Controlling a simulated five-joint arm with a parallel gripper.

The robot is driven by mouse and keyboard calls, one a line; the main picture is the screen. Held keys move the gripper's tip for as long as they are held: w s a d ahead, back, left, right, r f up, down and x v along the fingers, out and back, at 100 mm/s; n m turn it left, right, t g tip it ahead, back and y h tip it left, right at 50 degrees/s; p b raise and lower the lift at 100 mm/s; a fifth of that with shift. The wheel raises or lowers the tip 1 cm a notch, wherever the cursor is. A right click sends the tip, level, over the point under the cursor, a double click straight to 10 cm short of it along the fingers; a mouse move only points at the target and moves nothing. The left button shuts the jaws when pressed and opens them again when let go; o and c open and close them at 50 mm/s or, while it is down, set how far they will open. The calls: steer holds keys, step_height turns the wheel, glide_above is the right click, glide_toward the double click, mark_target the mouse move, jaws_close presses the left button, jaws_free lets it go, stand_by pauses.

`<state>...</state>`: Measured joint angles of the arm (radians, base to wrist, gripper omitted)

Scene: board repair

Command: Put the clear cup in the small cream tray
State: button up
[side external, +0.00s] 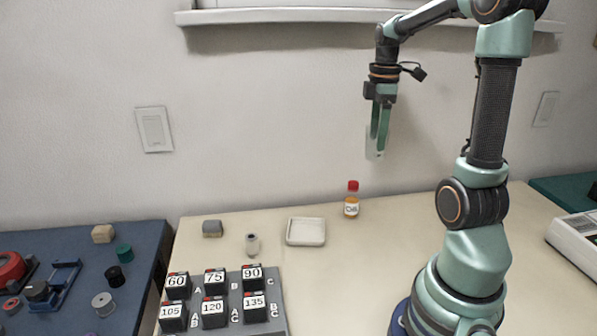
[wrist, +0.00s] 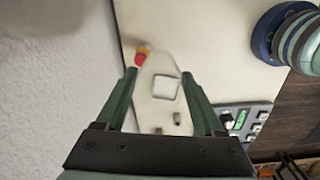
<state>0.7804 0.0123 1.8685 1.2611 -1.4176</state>
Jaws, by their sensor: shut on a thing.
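The clear cup (side external: 374,152) is between the fingertips of my gripper (side external: 378,138), high above the table and in front of the wall. My gripper is shut on it. In the wrist view the cup is see-through and only its faint outline shows between the two fingers (wrist: 160,74). The small cream tray (side external: 305,232) lies on the cream table, below and to the left of the gripper in the side view. The tray looks empty. It also shows in the wrist view (wrist: 166,88), beyond the fingertips.
A red-capped bottle (side external: 351,204) stands right of and behind the tray. A small grey cylinder (side external: 252,245) and a grey block (side external: 212,228) are left of it. A rack of numbered blocks (side external: 232,305) is at front left. Table right of the tray is clear.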

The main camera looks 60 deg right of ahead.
steer(key=w+a+n, duration=0.2)
steer(key=w+a, duration=0.9)
steer(key=a, duration=0.1)
glide_above(306, 233)
step_height(306, 233, down, 20)
steer(key=shift+r, duration=0.15)
steer(key=o, duration=1.3)
